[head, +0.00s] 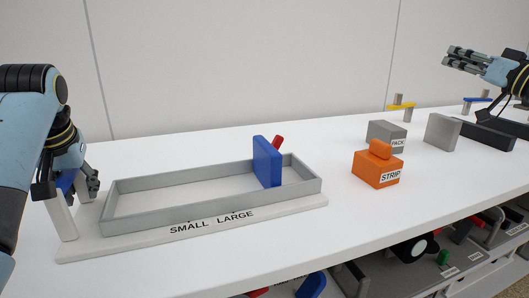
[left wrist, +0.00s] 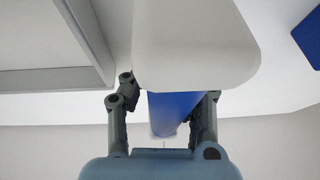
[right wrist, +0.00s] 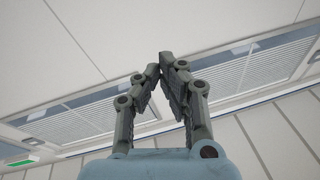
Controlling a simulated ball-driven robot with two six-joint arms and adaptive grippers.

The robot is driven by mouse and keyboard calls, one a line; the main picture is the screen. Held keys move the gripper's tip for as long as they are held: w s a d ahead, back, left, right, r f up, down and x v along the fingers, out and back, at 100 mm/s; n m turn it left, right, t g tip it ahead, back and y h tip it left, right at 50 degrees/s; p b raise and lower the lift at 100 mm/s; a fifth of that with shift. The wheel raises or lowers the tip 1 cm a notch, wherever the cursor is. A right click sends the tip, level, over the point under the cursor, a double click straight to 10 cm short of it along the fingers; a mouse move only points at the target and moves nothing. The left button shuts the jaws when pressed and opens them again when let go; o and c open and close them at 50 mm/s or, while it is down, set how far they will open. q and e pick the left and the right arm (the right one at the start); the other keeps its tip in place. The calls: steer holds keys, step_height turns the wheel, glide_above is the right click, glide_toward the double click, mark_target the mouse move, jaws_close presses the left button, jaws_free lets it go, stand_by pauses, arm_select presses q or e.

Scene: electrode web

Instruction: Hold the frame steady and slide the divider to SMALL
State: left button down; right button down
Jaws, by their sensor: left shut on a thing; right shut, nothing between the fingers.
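The grey rectangular frame (head: 140,218) lies on a pale base (head: 95,247) lettered SMALL (head: 192,227) and LARGE (head: 236,217). The blue upright divider (head: 267,162) stands across the frame toward its right end, to the right of the LARGE lettering. A red piece (head: 278,142) sticks up behind it. My left gripper (head: 78,186) is shut on a blue handle bar (left wrist: 170,112) between pale posts (head: 62,218) at the base's left end. My right gripper (head: 449,59) is shut and empty, raised at the far right; its fingertips meet in the right wrist view (right wrist: 167,62).
An orange STRIP block (head: 375,170) and a grey PACK block (head: 385,133) stand right of the frame. A lighter grey block (head: 442,131) and dark low blocks (head: 486,135) are farther right. A shelf with mixed parts (head: 440,250) lies below the table. The table between frame and STRIP block is clear.

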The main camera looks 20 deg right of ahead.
mark_target(266, 165)
steer(key=s+a+f+m, duration=0.2)
steer(key=a+f+m, duration=0.2)
steer(key=a, duration=0.7)
steer(key=s+a+f+m+g+y, duration=0.1)
steer(key=s+a+f+m, duration=0.1)
steer(key=a+f+m, duration=0.3)
steer(key=s+a+f+m+g+y, duration=0.1)
steer(key=a+f+m, duration=0.4)
steer(key=a, duration=1.2)
steer(key=shift+s+a+f, duration=0.1)
steer(key=shift+s+f, duration=0.15)
steer(key=shift+f, duration=0.55)
steer(key=shift+s+a+f, duration=0.15)
steer(key=shift+s+f, duration=0.15)
steer(key=shift+f, duration=0.45)
steer(key=shift+s+a+f, duration=0.1)
steer(key=shift+s+f, duration=0.15)
steer(key=shift+f, duration=0.55)
steer(key=shift+w+a+f+g, duration=0.1)
steer(key=shift+a+g, duration=0.15)
steer(key=shift+g, duration=0.05)
steer(key=x, duration=0.9)
steer(key=shift+w, duration=0.3)
steer(key=a, duration=0.2)
steer(key=shift+s+a, duration=0.1)
steer(key=shift+a, duration=0.9)
steer(key=shift+a+f, duration=0.1)
